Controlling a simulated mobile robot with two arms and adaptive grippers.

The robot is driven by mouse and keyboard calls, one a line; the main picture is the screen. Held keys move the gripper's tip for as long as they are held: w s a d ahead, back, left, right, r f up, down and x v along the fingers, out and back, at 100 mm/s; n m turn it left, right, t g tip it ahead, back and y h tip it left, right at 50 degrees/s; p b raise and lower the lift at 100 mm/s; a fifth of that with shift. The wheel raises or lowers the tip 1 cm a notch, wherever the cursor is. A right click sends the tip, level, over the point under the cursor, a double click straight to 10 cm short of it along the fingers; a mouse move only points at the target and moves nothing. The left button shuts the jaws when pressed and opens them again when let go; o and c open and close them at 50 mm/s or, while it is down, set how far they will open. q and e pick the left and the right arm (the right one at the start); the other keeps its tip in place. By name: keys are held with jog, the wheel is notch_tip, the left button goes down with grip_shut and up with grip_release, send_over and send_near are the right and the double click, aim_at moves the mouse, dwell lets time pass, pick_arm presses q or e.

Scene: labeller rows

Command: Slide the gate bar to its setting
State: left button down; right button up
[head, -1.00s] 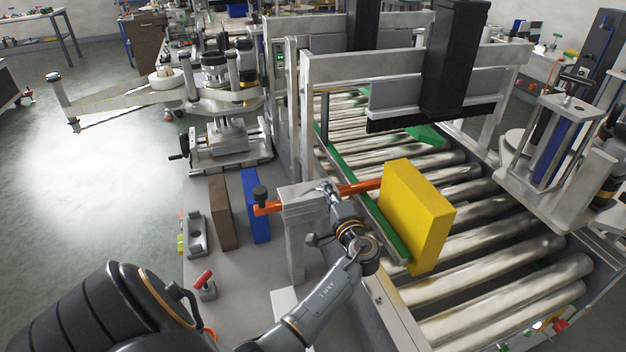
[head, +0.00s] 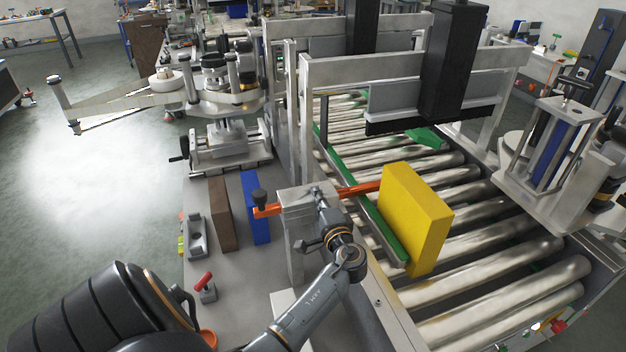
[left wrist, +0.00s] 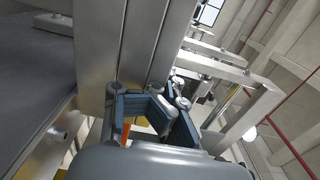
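The orange gate bar (head: 356,189) runs through a grey upright post (head: 292,245). My right gripper is out of view.
Brown (head: 222,213) and blue (head: 256,206) blocks stand left of the post. A red-handled clamp (head: 205,288) sits nearer. A green rail (head: 383,232) edges the roller conveyor (head: 480,262). A metal gantry (head: 330,70) stands over the rollers.

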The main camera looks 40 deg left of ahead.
aim_at(289, 209)
pick_arm(q)
jog(key=shift+s+a+f+p, duration=0.1)
jog(key=shift+s+a+p, duration=0.1)
jog(key=shift+s+a, duration=0.4)
jog(key=shift+s+a+f+p, duration=0.1)
jog(key=shift+s+a+p, duration=0.15)
jog(key=shift+s, duration=0.7)
jog(key=shift+s+a+p, duration=0.15)
jog(key=shift+s+a, duration=0.25)
jog(key=shift+s, duration=0.35)
jog(key=shift+s+a, duration=0.3)
jog(key=shift+s, duration=0.25)
jog(key=shift+s+a, duration=0.25)
jog(key=shift+s, duration=0.3)
jog(key=shift+s, duration=0.1)
jog(key=shift+s+a+f+p, duration=0.1)
jog(key=shift+s+a+p, duration=0.2)
jog(key=shift+s, duration=0.4)
jog(key=shift+s+a+p, duration=0.15)
jog(key=shift+s+a, duration=0.25)
jog(key=shift+s, duration=0.25)
